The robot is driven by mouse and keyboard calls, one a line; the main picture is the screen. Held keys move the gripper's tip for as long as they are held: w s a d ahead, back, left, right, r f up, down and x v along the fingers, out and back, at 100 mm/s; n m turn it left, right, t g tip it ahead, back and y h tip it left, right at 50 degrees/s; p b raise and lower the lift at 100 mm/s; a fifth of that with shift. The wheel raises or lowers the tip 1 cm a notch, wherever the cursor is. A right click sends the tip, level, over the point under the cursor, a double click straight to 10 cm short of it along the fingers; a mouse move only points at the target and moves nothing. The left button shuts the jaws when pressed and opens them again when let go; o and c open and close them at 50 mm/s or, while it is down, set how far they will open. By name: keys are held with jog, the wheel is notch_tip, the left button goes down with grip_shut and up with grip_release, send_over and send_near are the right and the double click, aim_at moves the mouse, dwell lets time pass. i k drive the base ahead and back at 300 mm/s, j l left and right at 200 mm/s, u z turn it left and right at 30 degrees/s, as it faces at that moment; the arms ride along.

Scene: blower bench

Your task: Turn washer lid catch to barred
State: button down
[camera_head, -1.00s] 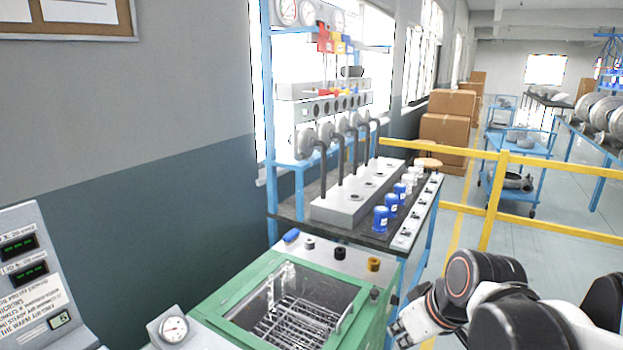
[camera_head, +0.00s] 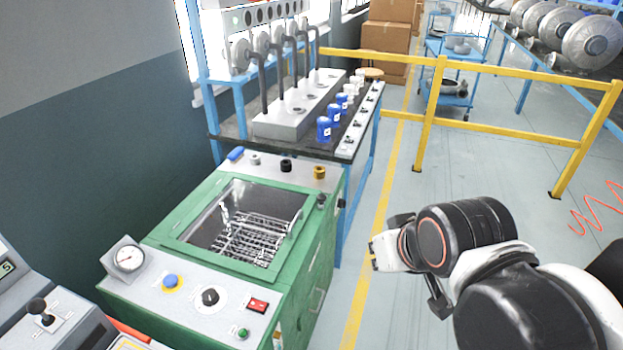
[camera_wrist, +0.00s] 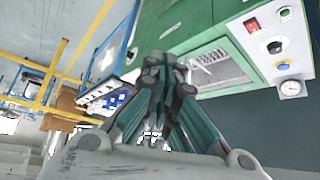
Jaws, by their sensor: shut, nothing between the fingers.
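The green washer (camera_head: 302,262) stands left of centre in the head view, and also shows in the wrist view (camera_wrist: 178,22). Its framed window (camera_head: 205,248) shows a wire rack (camera_head: 250,236) inside. A small dark fitting (camera_head: 321,201) sits at the right edge of the window frame; it may be the lid catch, but its setting is too small to read. My gripper (camera_wrist: 165,68) is shut and empty in the wrist view, apart from the washer. In the head view my arm is at the lower right, and the fingers are hard to make out.
The washer's front panel has a gauge (camera_head: 129,258), blue button (camera_head: 171,281), black knob (camera_head: 210,297), red switch (camera_head: 258,305) and green button (camera_head: 243,333). Behind stands a bench with blue cups (camera_head: 324,130). A yellow rail (camera_head: 500,72) crosses at right. Floor between is clear.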

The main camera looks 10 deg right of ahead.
aim_at(321, 197)
jog(key=i+l+u, duration=0.1)
jog(key=i+l, duration=0.15)
jog(key=l, duration=0.15)
jog(key=i+l, duration=0.3)
jog(key=l, duration=0.15)
jog(key=i+l+u, duration=0.15)
jog(key=l, duration=0.25)
jog(key=i, duration=0.1)
